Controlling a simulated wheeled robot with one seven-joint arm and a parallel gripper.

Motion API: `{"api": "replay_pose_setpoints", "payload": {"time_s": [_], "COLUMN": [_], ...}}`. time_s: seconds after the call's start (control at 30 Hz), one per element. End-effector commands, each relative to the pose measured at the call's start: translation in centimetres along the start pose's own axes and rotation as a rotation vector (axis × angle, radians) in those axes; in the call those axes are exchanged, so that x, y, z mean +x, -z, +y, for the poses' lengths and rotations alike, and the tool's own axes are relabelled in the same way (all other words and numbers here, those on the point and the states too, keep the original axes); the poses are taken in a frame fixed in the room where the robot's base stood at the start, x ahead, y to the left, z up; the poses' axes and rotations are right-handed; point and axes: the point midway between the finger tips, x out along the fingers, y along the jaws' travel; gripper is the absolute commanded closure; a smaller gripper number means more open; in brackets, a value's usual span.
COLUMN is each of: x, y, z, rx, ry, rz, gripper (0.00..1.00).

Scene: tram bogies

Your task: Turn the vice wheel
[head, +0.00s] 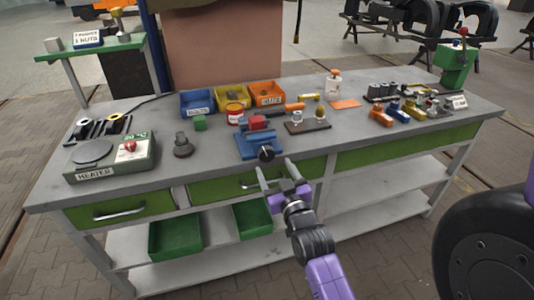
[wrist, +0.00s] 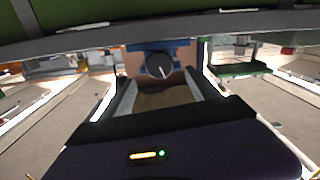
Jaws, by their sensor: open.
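The blue vice (head: 256,143) stands at the front edge of the grey workbench, with a red block (head: 257,122) at its top. Its black round vice wheel (head: 266,154) faces the front of the bench. My gripper (head: 275,167) is open and empty, just in front of the bench edge and close to the wheel. In the wrist view, which looks upside down, the wheel (wrist: 160,65) shows between and beyond the two fingers (wrist: 162,92). The fingers appear apart from the wheel. The exact gap in depth is hard to tell.
The bench (head: 350,137) has green drawers with handles just below my gripper. A heater (head: 110,158) stands at the left, with a dark round part (head: 183,146) beside it. A board with small parts (head: 307,125) lies right of the vice. Labelled bins (head: 232,97) stand behind.

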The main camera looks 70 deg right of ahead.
Motion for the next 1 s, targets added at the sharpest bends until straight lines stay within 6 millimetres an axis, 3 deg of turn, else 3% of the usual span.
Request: {"api": "replay_pose_setpoints", "payload": {"time_s": [0.43,0.87,1.0], "x": [6.2,7.2,7.2], "y": [0.1,0.0,0.0], "z": [0.1,0.0,0.0], "rx": [0.000,0.002,0.002], "ry": [-0.001,0.001,0.001], "rz": [0.002,0.001,0.001], "gripper": [0.30,0.30,0.56]}}
